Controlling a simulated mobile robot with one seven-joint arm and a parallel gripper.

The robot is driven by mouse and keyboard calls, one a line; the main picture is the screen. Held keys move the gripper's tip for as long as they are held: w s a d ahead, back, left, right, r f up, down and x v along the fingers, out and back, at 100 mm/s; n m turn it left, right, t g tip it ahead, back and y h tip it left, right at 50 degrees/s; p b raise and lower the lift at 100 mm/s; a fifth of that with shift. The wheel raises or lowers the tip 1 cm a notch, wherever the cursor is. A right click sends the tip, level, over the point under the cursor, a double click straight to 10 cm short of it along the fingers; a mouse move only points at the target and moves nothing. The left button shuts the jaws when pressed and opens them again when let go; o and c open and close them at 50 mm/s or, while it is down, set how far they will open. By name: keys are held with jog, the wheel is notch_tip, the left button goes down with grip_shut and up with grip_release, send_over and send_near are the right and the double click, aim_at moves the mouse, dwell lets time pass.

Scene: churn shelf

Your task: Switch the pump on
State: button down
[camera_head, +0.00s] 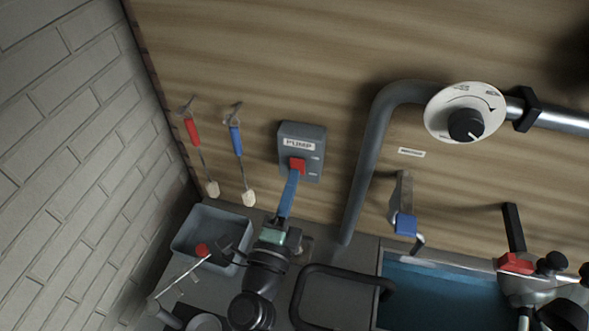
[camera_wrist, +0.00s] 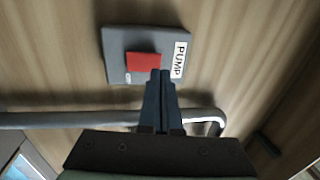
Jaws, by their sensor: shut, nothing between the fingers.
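The pump switch is a grey box (camera_head: 290,140) on the wooden wall, with a white PUMP label (camera_head: 299,145) and a red lever or button (camera_head: 297,164). In the wrist view the box (camera_wrist: 118,62) shows tilted, with the red part (camera_wrist: 144,62) in its middle and the PUMP label (camera_wrist: 180,59) beside it. My gripper (camera_head: 294,174) is shut and empty, with its tips at the lower edge of the red part. In the wrist view the tips (camera_wrist: 160,72) overlap its edge; whether they touch it I cannot tell. The marking by the red part is too small to read.
A grey pipe (camera_head: 371,150) runs up the wall right of the box to a white dial (camera_head: 466,113). Red-handled (camera_head: 193,132) and blue-handled (camera_head: 236,138) brushes hang to the left. Below are a grey bin (camera_head: 205,222) and a blue-lined basin (camera_head: 440,290).

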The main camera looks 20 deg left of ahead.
jog(key=shift+w+r, duration=0.15)
jog(key=shift+w, duration=0.85)
